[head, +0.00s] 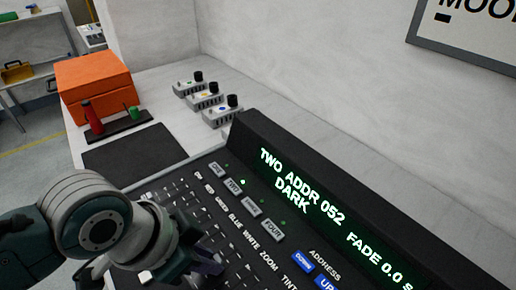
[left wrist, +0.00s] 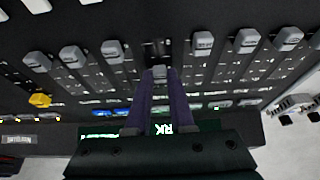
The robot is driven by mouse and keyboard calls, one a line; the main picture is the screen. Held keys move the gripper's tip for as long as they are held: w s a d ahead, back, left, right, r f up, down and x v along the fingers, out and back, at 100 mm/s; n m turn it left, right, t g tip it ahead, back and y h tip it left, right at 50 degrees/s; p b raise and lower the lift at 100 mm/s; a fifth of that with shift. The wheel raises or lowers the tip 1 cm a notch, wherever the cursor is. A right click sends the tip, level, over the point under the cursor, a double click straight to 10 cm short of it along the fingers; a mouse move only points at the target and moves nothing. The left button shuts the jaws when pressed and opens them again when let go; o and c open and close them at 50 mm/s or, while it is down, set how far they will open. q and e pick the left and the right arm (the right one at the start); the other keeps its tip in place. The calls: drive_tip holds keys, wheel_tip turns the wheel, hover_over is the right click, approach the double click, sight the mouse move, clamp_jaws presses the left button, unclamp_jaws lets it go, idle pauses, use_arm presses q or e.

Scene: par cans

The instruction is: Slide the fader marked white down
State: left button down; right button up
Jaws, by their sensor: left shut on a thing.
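The dark lighting console (head: 150,185) fills the lower middle of the head view, with a row of faders under labels such as BLUE, WHITE and ZOOM. The WHITE label (head: 252,237) shows just up and right of my left gripper (head: 207,264). The left gripper is shut on a grey fader cap (left wrist: 160,71), seen between the purple fingers in the left wrist view. This cap sits nearer the display than its neighbours (left wrist: 112,52) and (left wrist: 202,43). Its own label is hidden in the wrist view. My right gripper is not in view.
The display (head: 310,205) reads TWO ADDR 052, DARK, FADE 0.0. Grey buttons (head: 250,205) and blue address buttons (head: 304,262) lie below it. Small grey boxes (head: 205,97) and an orange case (head: 93,85) stand behind.

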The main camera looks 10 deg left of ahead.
sight(193, 280)
use_arm(q)
drive_tip(key=s+a, duration=0.1)
drive_tip(key=s+a+p, duration=0.1)
drive_tip(key=s, duration=0.1)
drive_tip(key=shift+s+a, duration=0.3)
drive_tip(key=shift+a, duration=0.1)
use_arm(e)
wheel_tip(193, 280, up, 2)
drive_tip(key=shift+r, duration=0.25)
use_arm(q)
drive_tip(key=c, duration=0.8)
unclamp_jaws()
drive_tip(key=shift+o, duration=0.2)
drive_tip(key=p+v, duration=0.3)
drive_tip(key=v, duration=0.7)
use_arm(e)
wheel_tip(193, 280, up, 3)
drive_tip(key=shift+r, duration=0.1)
